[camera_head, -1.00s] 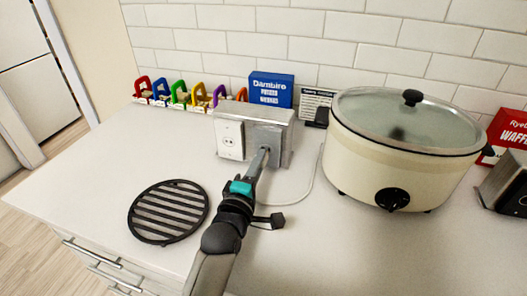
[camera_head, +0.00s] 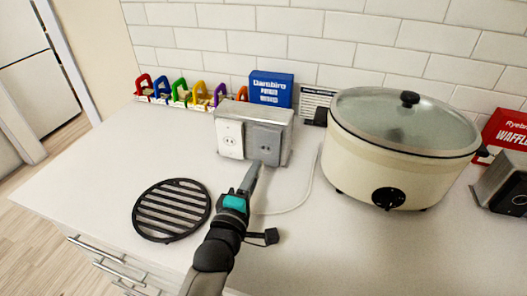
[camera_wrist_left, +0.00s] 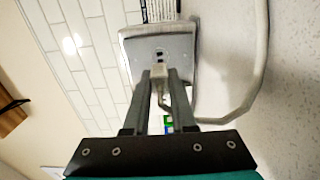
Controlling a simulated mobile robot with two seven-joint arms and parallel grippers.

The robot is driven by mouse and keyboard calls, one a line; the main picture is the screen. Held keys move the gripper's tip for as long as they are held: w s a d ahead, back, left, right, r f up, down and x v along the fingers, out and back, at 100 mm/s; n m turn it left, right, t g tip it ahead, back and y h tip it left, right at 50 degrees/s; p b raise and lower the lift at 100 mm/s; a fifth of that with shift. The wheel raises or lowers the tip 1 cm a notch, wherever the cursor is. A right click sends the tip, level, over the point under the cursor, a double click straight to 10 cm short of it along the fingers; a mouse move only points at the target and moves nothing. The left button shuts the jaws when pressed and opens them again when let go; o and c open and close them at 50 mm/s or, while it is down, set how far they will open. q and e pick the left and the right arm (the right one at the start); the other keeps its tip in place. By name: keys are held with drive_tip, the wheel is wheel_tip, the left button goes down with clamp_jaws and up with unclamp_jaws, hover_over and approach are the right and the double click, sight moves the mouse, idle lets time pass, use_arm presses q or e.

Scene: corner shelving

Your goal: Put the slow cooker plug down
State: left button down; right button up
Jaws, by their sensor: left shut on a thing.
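The cream slow cooker (camera_head: 385,150) with a glass lid stands on the counter at the right. Its pale cord (camera_head: 304,196) runs down its left side and curves toward my left gripper (camera_head: 255,168); the cord also shows in the left wrist view (camera_wrist_left: 262,70). In the left wrist view my left gripper (camera_wrist_left: 160,75) is shut on the small pale plug (camera_wrist_left: 158,74). The plug is hard to make out in the head view. The fingertips are just in front of the grey metal outlet box (camera_head: 283,152), below its right socket plate (camera_head: 264,146). My right gripper is out of view.
A round black trivet (camera_head: 170,211) lies left of my left arm. Several coloured clips (camera_head: 180,92), a blue box (camera_head: 270,89) and a small sign (camera_head: 314,101) stand along the wall. A red box (camera_head: 507,130) is far right. Counter between outlet box and trivet is clear.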

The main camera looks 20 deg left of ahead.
use_arm(q)
drive_tip(key=shift+s, duration=0.1)
idle(0.4)
drive_tip(key=shift+s+r, duration=0.1)
drive_tip(key=shift+s, duration=0.15)
drive_tip(key=s+r, duration=0.7)
drive_tip(key=s, duration=0.5)
drive_tip(key=shift+s+a+r+y, duration=0.2)
drive_tip(key=shift+s+a+y, duration=0.05)
drive_tip(key=shift+y, duration=0.05)
drive_tip(key=shift+w, duration=0.1)
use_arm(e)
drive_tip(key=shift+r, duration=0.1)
